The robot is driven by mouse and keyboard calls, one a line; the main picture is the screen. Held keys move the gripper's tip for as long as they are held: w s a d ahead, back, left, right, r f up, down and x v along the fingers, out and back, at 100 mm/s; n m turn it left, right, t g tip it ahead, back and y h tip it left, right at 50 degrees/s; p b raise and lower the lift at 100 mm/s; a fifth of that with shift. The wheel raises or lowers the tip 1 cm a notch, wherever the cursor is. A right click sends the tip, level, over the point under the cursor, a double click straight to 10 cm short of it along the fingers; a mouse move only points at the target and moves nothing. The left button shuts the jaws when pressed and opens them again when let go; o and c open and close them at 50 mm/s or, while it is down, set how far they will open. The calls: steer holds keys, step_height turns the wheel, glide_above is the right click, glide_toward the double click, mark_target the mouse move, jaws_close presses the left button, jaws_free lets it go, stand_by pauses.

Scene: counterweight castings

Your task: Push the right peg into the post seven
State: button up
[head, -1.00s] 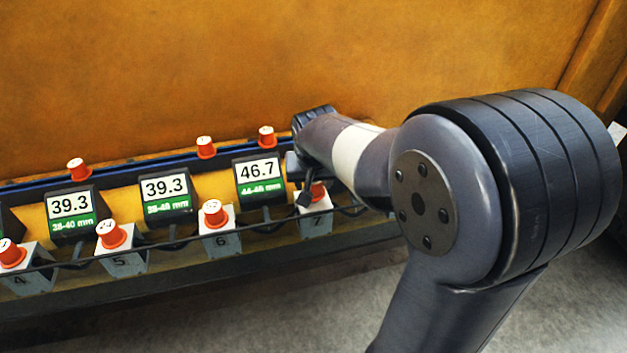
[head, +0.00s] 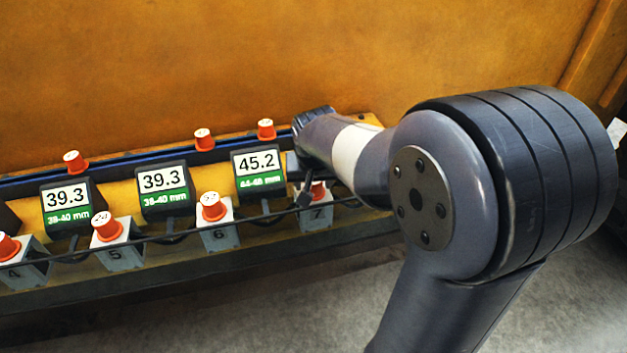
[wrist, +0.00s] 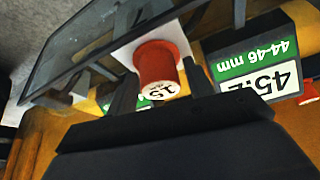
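The right peg, a red-orange plug with a white cap (head: 318,190), sits in post seven (head: 316,216), a pale block marked 7. In the wrist view the peg (wrist: 157,66) stands on the white post face, its cap marked 15. My gripper (wrist: 160,84) has one dark finger close against each side of the peg and appears shut on it. The gripper's dark body hides part of the cap. In the head view my gripper (head: 305,190) partly covers the peg. The display beside the post (head: 259,168) reads 45.2 over a green 44-46 mm band.
Posts four (head: 25,274), five (head: 118,256) and six (head: 220,236) hold similar red pegs to the left. Two more displays (head: 66,206) (head: 164,190) read 39.3. Several spare pegs stand on the back rail. A thin dark bar (head: 150,239) runs before the posts.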

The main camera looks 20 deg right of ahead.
steer(key=o, duration=0.5)
steer(key=v, duration=1.1)
steer(key=shift+w+f, duration=0.1)
steer(key=shift+f, duration=0.05)
steer(key=x, duration=1)
steer(key=shift+f, duration=0.25)
steer(key=shift+r+p, duration=0.5)
steer(key=shift+r, duration=0.05)
steer(key=shift+w, duration=0.1)
steer(key=shift+f, duration=0.2)
